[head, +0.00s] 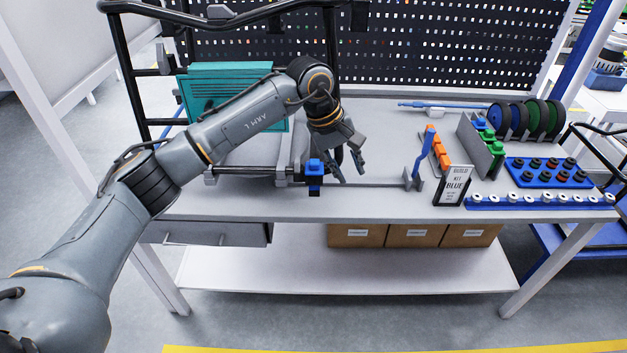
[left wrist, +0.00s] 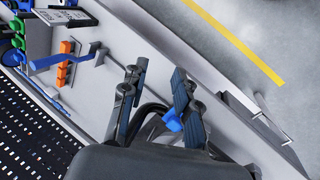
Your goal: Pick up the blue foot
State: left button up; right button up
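A blue block-like piece (head: 314,168) sits at the table's front edge, on a grey holder, just left of my left gripper (head: 351,176). Part of it shows in the left wrist view (left wrist: 172,121), partly hidden by one finger. A slim blue upright piece (head: 423,150) stands in a grey bracket to the right; it also shows in the left wrist view (left wrist: 62,60). I cannot tell for certain which of these is the blue foot. My left gripper, also in the left wrist view (left wrist: 158,77), is open, with nothing between its fingertips. My right gripper is out of view.
Orange pieces (head: 439,150) stand beside the slim blue piece, with a "BUILD KIT BLUE" sign (head: 454,184) in front. Green pieces, wheels (head: 538,118) and a blue tray (head: 522,178) stand at the right. A teal case (head: 200,90) is behind my left arm. The table's middle is mostly clear.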

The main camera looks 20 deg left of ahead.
pick_arm(q)
jog(key=w+a+r+m+t+y, duration=0.25)
jog(key=a+r+y, duration=0.25)
jog(key=a+r, duration=0.25)
jog(key=p, duration=0.2)
send_near(314, 162)
jog(key=x, duration=0.2)
jog(key=shift+m, duration=0.35)
jog(key=p+x, duration=0.2)
jog(key=x, duration=0.3)
jog(key=shift+w+f+p, duration=0.15)
jog(key=shift+f+p, duration=0.15)
jog(key=shift+f, duration=0.05)
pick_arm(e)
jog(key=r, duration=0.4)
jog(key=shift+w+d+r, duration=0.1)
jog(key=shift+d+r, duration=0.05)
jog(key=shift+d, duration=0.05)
pick_arm(q)
grip_shut()
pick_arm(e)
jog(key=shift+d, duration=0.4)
